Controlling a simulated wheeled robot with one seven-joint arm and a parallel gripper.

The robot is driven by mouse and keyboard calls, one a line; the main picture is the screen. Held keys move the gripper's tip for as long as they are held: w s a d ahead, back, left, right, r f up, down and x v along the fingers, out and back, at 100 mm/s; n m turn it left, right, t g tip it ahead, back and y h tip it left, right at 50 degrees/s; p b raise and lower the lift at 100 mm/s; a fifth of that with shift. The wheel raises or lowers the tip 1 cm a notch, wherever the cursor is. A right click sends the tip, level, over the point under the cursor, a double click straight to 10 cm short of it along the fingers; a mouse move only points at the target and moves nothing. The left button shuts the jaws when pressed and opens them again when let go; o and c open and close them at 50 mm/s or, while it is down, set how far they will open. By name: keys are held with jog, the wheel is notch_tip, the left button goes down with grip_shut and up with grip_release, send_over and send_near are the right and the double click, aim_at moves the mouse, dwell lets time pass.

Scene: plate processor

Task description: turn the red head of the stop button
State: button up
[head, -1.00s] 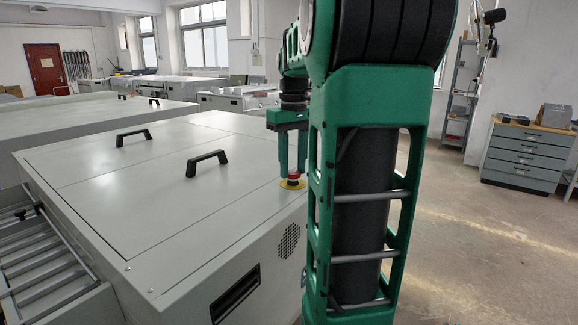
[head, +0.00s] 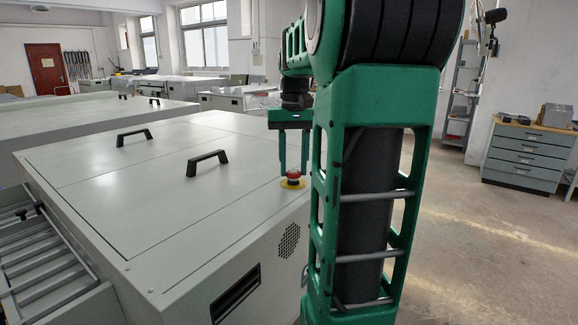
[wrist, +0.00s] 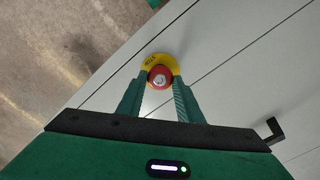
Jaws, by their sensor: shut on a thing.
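The stop button's red head (head: 292,175) sits on a round yellow base plate (head: 286,185) near the right edge of the machine's pale top. My gripper (head: 293,170) points straight down over it, with a green finger on each side of the head. In the wrist view the red head (wrist: 158,72) with its pale centre lies between the fingertips (wrist: 161,80), which are shut on it. The yellow plate (wrist: 150,60) shows past the head, with dark lettering too small to read. The fingers hide part of the head's sides.
The machine top (head: 130,210) is flat and clear except for two black handles (head: 207,161) (head: 133,136). A dark recessed grip (head: 235,294) and round vent holes (head: 289,242) are on its side. A drawer cabinet (head: 525,155) stands far right beyond open floor.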

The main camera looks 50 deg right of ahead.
jog(key=shift+a+m, duration=0.1)
jog(key=shift+m, duration=0.9)
jog(key=o, duration=1.1)
jog(key=shift+w+r, duration=0.2)
jog(key=shift+r, duration=5.2)
